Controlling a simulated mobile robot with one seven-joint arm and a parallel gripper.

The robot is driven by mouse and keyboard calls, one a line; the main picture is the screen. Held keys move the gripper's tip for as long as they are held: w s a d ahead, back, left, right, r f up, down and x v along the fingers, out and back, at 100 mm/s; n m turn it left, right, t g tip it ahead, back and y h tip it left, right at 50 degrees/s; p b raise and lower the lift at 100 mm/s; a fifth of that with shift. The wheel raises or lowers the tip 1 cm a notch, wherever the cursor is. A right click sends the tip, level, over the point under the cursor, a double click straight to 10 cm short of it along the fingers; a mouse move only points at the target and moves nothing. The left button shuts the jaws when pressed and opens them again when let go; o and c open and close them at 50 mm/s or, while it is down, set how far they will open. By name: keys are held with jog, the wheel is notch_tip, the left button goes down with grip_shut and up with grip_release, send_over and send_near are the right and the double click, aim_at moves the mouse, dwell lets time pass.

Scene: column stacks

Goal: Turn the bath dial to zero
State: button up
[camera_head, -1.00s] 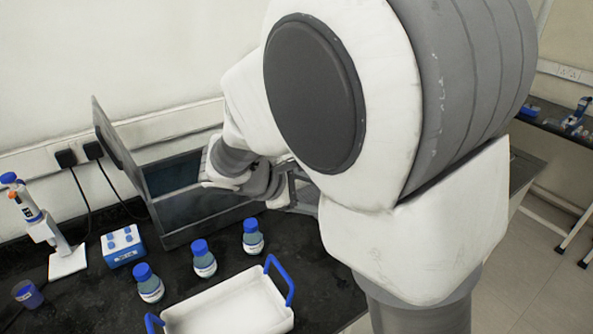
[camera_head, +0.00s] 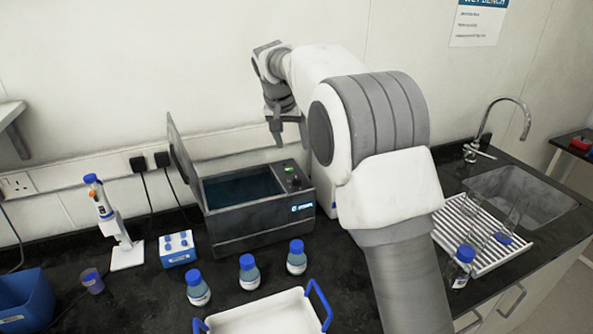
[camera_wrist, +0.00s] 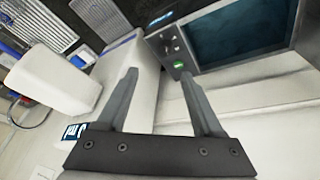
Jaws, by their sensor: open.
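The water bath (camera_head: 262,208) is a grey box with its lid (camera_head: 183,163) raised at the left and dark water inside. Its control panel at the right end has a lit green display and a dark dial (camera_head: 294,181). My gripper (camera_head: 290,136) is open and empty, pointing down above and behind the panel. In the wrist view both fingers (camera_wrist: 158,84) are spread apart and touch nothing. The dial's marking is too small to read.
Several blue-capped bottles (camera_head: 249,272) stand in front of the bath, with a white tray (camera_head: 268,318) nearer. A pipette stand (camera_head: 124,256) and blue-white rack (camera_head: 178,249) are left. A drying rack (camera_head: 470,236) and sink (camera_head: 519,197) are right.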

aim_at(297, 176)
jog(key=shift+m+y, duration=0.3)
jog(key=shift+m, duration=0.1)
jog(key=p+x, duration=0.1)
jog(key=x, duration=0.4)
jog(key=w+x, duration=0.1)
jog(key=x, duration=0.5)
jog(key=p+x, duration=0.1)
jog(key=x, duration=0.5)
jog(key=shift+w+a+r+p, duration=0.15)
jog(key=shift+a+r+p, duration=0.1)
jog(key=shift+p, duration=0.1)
grip_shut()
